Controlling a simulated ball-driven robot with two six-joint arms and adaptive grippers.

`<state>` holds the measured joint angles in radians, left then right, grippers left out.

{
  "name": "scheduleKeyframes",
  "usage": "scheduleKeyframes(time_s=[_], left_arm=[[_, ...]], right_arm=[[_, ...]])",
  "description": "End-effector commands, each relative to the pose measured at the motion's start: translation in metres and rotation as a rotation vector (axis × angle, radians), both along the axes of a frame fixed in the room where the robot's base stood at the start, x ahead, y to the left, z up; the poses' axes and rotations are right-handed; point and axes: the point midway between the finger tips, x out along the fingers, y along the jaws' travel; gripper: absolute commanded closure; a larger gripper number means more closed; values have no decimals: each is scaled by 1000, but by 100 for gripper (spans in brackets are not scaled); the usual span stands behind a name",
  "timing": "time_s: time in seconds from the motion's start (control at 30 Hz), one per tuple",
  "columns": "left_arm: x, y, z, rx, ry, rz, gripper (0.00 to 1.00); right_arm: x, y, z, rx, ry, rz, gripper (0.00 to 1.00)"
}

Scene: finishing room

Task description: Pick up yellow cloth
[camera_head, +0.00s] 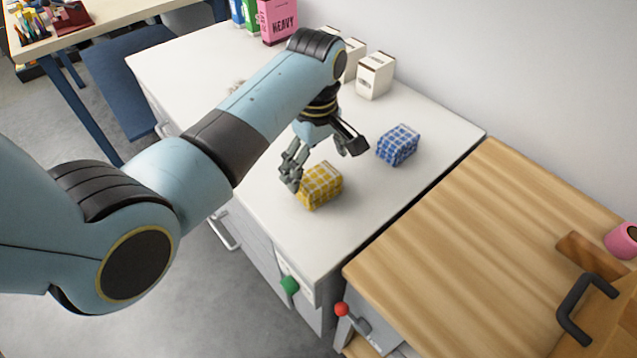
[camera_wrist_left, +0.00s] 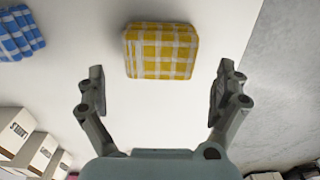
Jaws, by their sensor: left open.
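The yellow cloth (camera_head: 321,186) is a folded, checked block with white lines, lying on the white counter (camera_head: 270,227) near its front edge. My left gripper (camera_head: 322,164) is above the counter, just behind the cloth in the head view, with its fingers spread. In the left wrist view the yellow cloth (camera_wrist_left: 161,50) lies ahead of the open fingertips (camera_wrist_left: 160,90), roughly centred between them and not touched by them. Nothing is between the fingers. My right gripper is in neither view.
A blue checked cloth (camera_head: 398,145) lies on the counter to the right of the gripper. White boxes (camera_head: 375,75) and a pink box (camera_head: 278,20) stand along the wall. A wooden worktop (camera_head: 480,230) adjoins the counter at the right.

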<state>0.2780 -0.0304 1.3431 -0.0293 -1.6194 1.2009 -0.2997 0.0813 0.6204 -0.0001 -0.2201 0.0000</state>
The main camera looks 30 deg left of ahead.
Motion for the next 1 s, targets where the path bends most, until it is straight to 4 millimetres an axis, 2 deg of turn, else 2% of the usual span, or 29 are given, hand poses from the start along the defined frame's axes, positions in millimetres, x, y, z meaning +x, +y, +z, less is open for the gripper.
scheduleKeyframes(time_s=[0.4,0.67,0.9,1.0], left_arm=[[-2,-5,-52,0,0,-2,0],[-2,-5,-54,0,-1,-2,0],[-2,-5,-54,0,-1,-2,31],[-2,-5,-54,0,-1,-2,41]], right_arm=[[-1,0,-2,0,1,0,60],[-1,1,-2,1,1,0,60],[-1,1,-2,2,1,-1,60],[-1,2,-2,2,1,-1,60]])
